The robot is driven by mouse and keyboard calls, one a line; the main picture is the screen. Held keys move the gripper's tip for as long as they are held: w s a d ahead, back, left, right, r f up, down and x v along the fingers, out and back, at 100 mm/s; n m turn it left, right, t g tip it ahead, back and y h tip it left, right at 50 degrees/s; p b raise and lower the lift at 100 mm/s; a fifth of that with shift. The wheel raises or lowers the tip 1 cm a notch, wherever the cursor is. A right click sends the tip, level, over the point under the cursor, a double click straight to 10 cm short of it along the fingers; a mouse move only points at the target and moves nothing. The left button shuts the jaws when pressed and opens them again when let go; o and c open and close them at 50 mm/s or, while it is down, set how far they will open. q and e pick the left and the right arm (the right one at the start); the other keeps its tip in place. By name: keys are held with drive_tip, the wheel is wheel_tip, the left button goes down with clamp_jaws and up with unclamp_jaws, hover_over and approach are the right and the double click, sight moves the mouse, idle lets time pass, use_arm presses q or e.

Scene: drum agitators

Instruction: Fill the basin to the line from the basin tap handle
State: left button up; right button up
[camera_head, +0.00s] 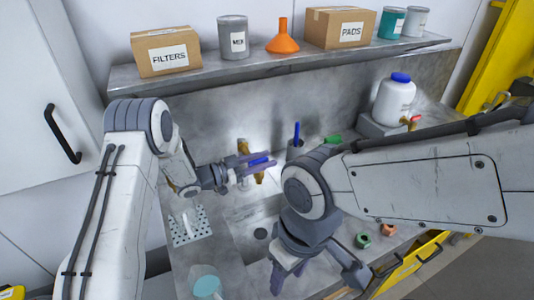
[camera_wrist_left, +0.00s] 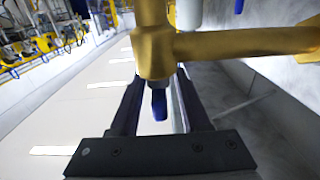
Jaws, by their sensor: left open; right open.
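The brass basin tap (camera_head: 244,147) is on the back wall of the metal basin (camera_head: 240,228). Its blue handle (camera_head: 258,161) sits between the fingers of my left gripper (camera_head: 264,164), which is open around it. In the left wrist view, the blue handle (camera_wrist_left: 159,103) hangs below the brass tap body (camera_wrist_left: 152,50), between the two dark fingers; I cannot tell if they touch it. The basin's round drain (camera_head: 260,234) shows uncovered, with no clear water over it. I cannot make out a fill line. My right gripper (camera_head: 288,278) is open, pointing down over the basin's front; my right arm hides part of the basin.
A shelf above holds a FILTERS box (camera_head: 166,52), a grey can (camera_head: 233,37), an orange funnel (camera_head: 284,37) and a PADS box (camera_head: 340,28). A white jug (camera_head: 393,101) stands at right. A perforated plate (camera_head: 188,226) and a beaker (camera_head: 206,283) are at left.

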use_arm(q)
drive_tip(key=shift+w+d, duration=0.25)
drive_tip(key=shift+d, duration=0.4)
clamp_jaws()
